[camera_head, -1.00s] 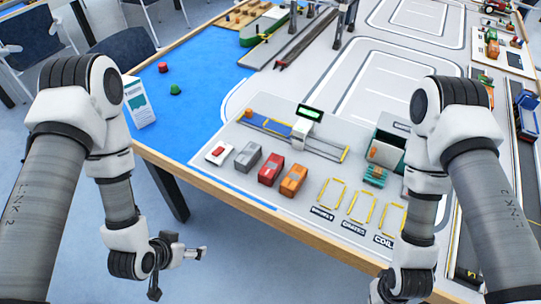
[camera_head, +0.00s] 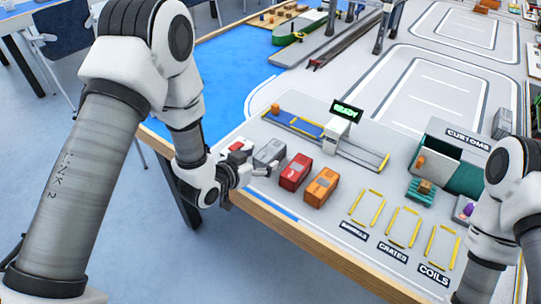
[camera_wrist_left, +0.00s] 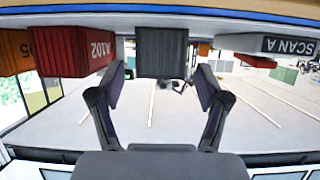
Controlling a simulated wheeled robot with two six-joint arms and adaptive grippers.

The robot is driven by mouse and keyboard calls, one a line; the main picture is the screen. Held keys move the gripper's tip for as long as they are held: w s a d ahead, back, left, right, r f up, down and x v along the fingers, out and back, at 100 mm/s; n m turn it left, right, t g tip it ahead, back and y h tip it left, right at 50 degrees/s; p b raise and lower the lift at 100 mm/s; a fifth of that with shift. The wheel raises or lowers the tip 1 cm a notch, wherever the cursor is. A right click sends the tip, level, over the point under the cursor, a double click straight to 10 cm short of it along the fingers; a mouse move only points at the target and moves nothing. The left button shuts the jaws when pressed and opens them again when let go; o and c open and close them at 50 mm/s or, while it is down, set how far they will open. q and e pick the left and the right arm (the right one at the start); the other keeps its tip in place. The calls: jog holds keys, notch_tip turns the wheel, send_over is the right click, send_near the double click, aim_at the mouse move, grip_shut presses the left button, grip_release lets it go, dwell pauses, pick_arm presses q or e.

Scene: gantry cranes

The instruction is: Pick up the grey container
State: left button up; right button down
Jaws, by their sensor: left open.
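The grey container (camera_head: 269,153) stands on the table at the left end of a row with a red and an orange container. In the left wrist view, which is upside down, the grey container (camera_wrist_left: 162,52) is straight ahead, between the lines of my fingers. My left gripper (camera_head: 264,171) is low at the table's near edge, just in front of the grey container. In the wrist view the left gripper's fingers (camera_wrist_left: 162,88) are spread and empty, with no clear contact on the container. My right gripper is out of view below the right arm.
The red container (camera_head: 295,171) stands close beside the grey one, then the orange container (camera_head: 320,187). A white scan box with a red top (camera_head: 238,147) is on the other side. Behind are a conveyor (camera_head: 361,153) and a READY display (camera_head: 347,110). Yellow-marked slots (camera_head: 367,207) lie right.

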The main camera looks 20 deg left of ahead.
pick_arm(q)
jog(key=shift+w+f, duration=0.1)
jog(key=c, duration=1.3)
